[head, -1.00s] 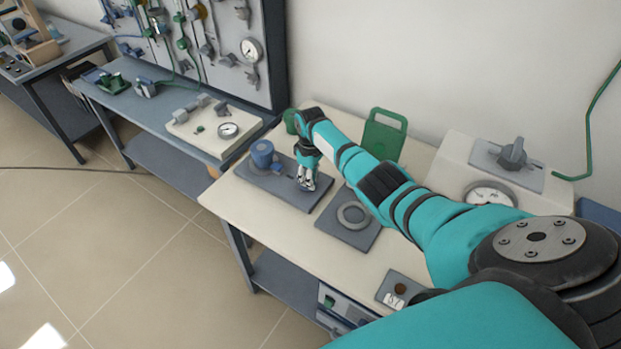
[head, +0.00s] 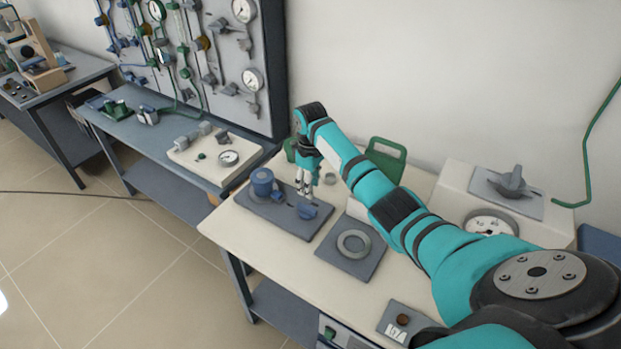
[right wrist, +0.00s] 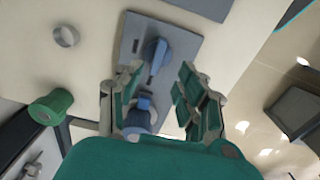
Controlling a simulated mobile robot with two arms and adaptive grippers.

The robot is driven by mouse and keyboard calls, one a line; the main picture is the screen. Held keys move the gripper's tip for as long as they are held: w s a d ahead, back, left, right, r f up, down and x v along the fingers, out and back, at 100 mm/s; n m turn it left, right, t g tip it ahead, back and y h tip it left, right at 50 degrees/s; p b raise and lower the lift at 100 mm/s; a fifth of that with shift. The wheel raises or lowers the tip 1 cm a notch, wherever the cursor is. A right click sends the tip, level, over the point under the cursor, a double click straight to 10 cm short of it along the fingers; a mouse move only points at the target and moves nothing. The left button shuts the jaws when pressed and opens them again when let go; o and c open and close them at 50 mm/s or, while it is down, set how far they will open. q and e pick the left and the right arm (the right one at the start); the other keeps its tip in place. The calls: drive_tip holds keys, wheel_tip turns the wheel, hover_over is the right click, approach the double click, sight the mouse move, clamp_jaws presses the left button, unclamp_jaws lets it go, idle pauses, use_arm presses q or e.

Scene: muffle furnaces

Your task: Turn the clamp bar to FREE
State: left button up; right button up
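A dark grey plate (head: 283,216) lies on the cream table, with a blue bar-shaped handle (head: 308,211) at its right end and a blue upright cylinder (head: 263,182) at its left end. I take the blue handle for the clamp bar; no FREE marking is readable. In the right wrist view the bar (right wrist: 156,56) lies beyond the fingertips, and the cylinder (right wrist: 138,116) shows partly behind a finger. My right gripper (head: 305,192) hangs above the plate, near the bar, with nothing held. Its fingers (right wrist: 158,82) stand wide apart. My left gripper is in neither view.
A plate with a grey ring (head: 353,245) lies right of the clamp plate. A white box with a knob and gauge (head: 490,221) is at the right. A small ring (right wrist: 66,36) and green cylinder (right wrist: 52,106) are nearby.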

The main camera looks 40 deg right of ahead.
drive_tip(key=shift+r, duration=1.2)
drive_tip(key=shift+f, duration=0.1)
